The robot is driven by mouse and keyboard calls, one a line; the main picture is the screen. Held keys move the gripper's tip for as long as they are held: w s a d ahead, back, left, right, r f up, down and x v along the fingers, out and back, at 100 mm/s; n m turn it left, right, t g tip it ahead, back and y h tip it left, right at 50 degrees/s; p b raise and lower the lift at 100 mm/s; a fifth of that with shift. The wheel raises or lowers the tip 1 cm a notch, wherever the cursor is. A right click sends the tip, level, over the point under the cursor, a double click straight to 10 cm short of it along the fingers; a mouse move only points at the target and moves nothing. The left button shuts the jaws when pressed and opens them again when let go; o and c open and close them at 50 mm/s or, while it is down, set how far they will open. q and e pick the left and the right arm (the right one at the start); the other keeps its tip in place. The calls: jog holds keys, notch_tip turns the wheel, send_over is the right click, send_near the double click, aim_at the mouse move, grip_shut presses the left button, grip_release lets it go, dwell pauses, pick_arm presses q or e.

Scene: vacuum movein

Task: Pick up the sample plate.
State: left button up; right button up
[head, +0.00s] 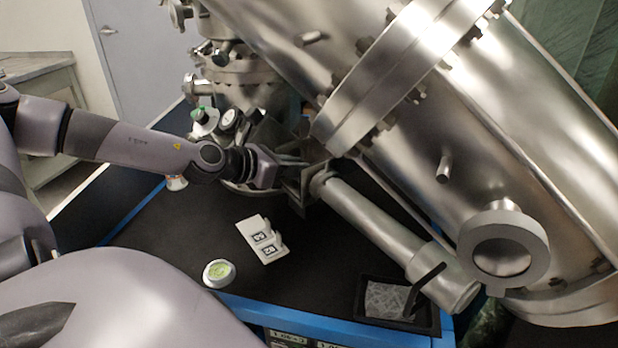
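My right gripper is not in view.
The large steel chamber (520,130) and its slanted tube (375,225) fill the right side. A black tray (365,312) with clear contents stands at the front right. A round white item with a green top (219,272) sits near the blue front edge. Bare black table lies between.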

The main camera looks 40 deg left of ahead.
pick_arm(q)
jog(key=shift+b+x, duration=0.65)
jog(key=shift+x, duration=0.1)
jog(key=shift+d, duration=0.1)
grip_shut()
jog(key=shift+r, duration=0.1)
